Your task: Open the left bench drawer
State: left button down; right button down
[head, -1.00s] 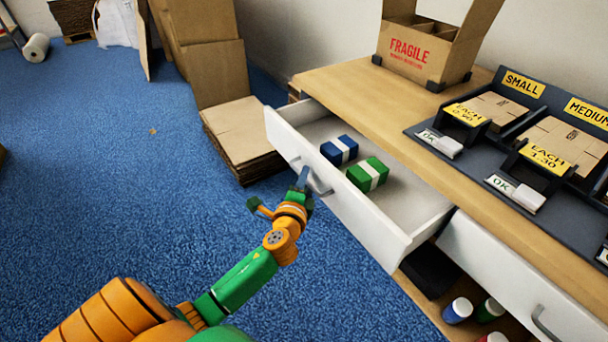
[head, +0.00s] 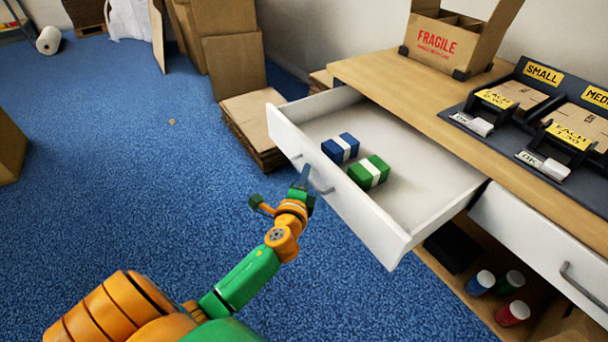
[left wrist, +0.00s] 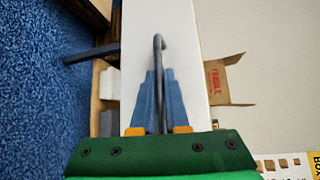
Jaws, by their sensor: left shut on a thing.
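The left bench drawer (head: 400,232) stands pulled well out from the bench in the head view. A blue block with a white band (head: 340,148) and a green block with a white band (head: 369,172) lie inside it. My left gripper (head: 304,182) is at the drawer front, shut on the grey bar handle (head: 322,187). In the left wrist view the blue fingers (left wrist: 156,95) close around the handle (left wrist: 158,50) against the white front. My right gripper is not in view.
The wooden bench top (head: 400,88) carries a FRAGILE carton (head: 440,45) and a dark sorting rack (head: 480,105). A second drawer (head: 530,240) is shut at the right. Flat cardboard (head: 255,120) is stacked beyond the open drawer.

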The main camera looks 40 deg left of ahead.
pick_arm(q)
jog(key=c, duration=0.9)
grip_release()
jog(key=v, duration=0.7)
jog(key=shift+d+p, duration=0.1)
jog(key=shift+p, duration=0.25)
